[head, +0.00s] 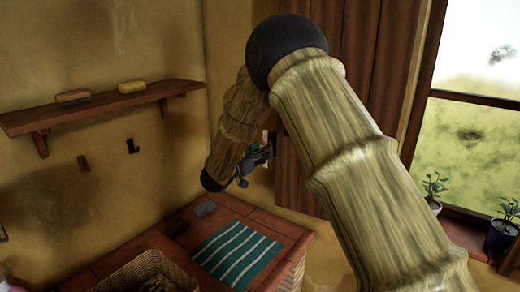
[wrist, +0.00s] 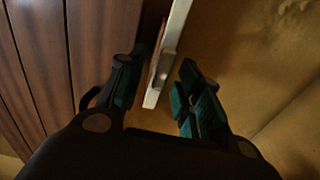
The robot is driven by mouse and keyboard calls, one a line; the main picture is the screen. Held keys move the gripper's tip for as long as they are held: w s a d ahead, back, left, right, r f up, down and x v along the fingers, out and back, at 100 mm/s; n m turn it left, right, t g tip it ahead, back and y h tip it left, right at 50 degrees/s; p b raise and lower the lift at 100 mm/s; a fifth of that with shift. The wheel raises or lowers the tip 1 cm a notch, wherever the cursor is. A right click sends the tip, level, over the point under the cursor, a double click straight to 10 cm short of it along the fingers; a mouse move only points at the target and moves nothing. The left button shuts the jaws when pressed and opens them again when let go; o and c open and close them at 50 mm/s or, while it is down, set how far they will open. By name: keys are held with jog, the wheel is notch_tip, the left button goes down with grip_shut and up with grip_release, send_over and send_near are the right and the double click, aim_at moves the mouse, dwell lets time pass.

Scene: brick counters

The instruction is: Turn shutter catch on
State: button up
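The brown wooden shutter (head: 360,45) stands beside the window, partly hidden behind my arm. In the wrist view its dark planks (wrist: 95,45) fill the left side. A pale narrow bar with a reddish-brown strip along it, which looks like the shutter catch (wrist: 170,50), reaches down between my fingers. My gripper (wrist: 156,82) is open, with one dark, green-padded finger on each side of the bar's lower end. A gap shows on the right; contact on the left is unclear. In the head view my gripper (head: 252,162) is small and partly covered by my arm, and the catch is hidden.
A wall shelf (head: 100,106) with two small blocks hangs at left, above two dark hooks. Below are a brick counter (head: 280,222), a striped cloth (head: 238,254) and a wicker basket (head: 135,274). Potted plants (head: 503,232) stand by the window at right.

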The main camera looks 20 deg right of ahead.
jog(key=shift+w+d+f, duration=0.2)
jog(key=shift+w+f, duration=0.05)
jog(key=shift+w, duration=0.15)
jog(key=shift+s+r, duration=0.2)
jog(key=shift+s, duration=0.05)
jog(key=c, duration=0.5)
grip_shut()
